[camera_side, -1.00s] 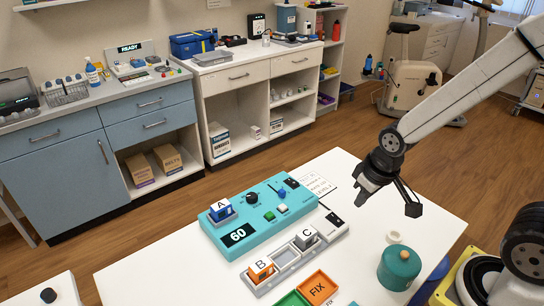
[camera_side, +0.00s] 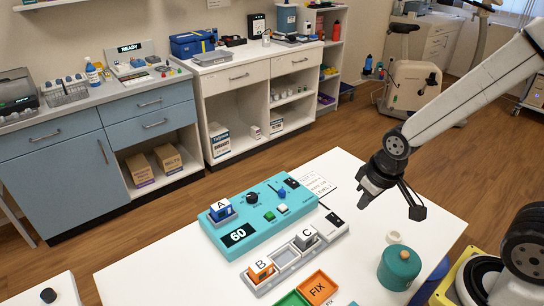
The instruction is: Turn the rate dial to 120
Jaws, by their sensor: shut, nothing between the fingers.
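A teal control box (camera_side: 247,247) lies on the white table. Its display (camera_side: 238,235) reads 60. A black round dial (camera_side: 251,198) sits near the box's back edge; its pointer is too small to read. A blue knob or lever (camera_side: 281,192) is to its right, with a green button (camera_side: 269,216) and a white button (camera_side: 283,209) in front. A blue block marked A (camera_side: 220,210) sits in a holder at the box's left end. My gripper (camera_side: 366,199) is shut and empty, in the air to the right of the box, apart from the dial.
A grey tray (camera_side: 285,257) in front of the box holds orange block B (camera_side: 261,270) and white block C (camera_side: 306,238). An orange FIX bin (camera_side: 318,288) and a green lidded pot (camera_side: 399,267) stand nearer. A printed sheet (camera_side: 318,184) lies behind. The table's left part is clear.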

